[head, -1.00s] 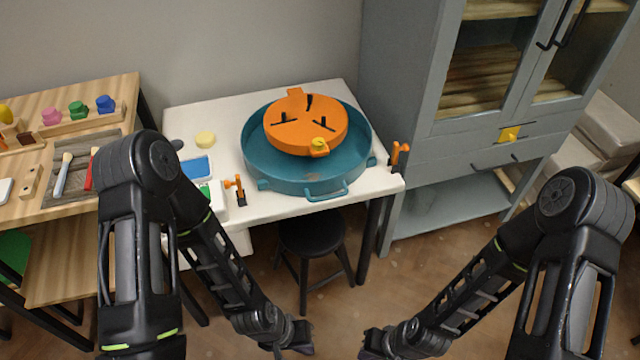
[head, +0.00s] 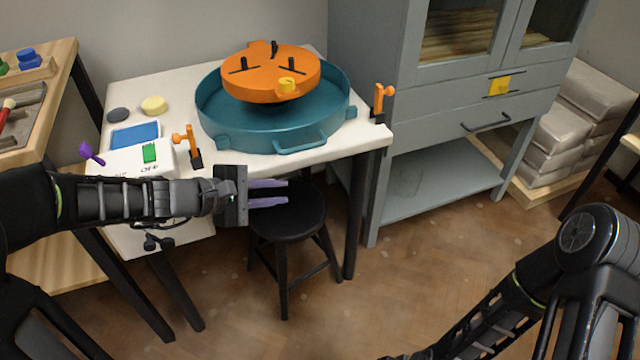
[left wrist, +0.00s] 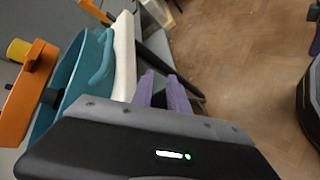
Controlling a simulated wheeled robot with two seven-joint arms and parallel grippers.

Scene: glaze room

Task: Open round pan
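The round pan (head: 240,136) is a wide teal basin on the white table, with a handle on its front. The pan and disc also show at the left of the left wrist view (left wrist: 88,68). My left gripper (head: 287,193) has purple fingers, apart and empty, in front of the table's front edge, over the black stool. In the left wrist view its fingers (left wrist: 163,88) show a gap. My right gripper is almost wholly cut off at the bottom edge of the head view.
Orange clamps stand left (head: 188,146) and right (head: 381,102) of the pan on the table. A white device (head: 125,160) lies at the front left. A black stool (head: 285,225) stands below. A grey cabinet (head: 440,100) is close on the right.

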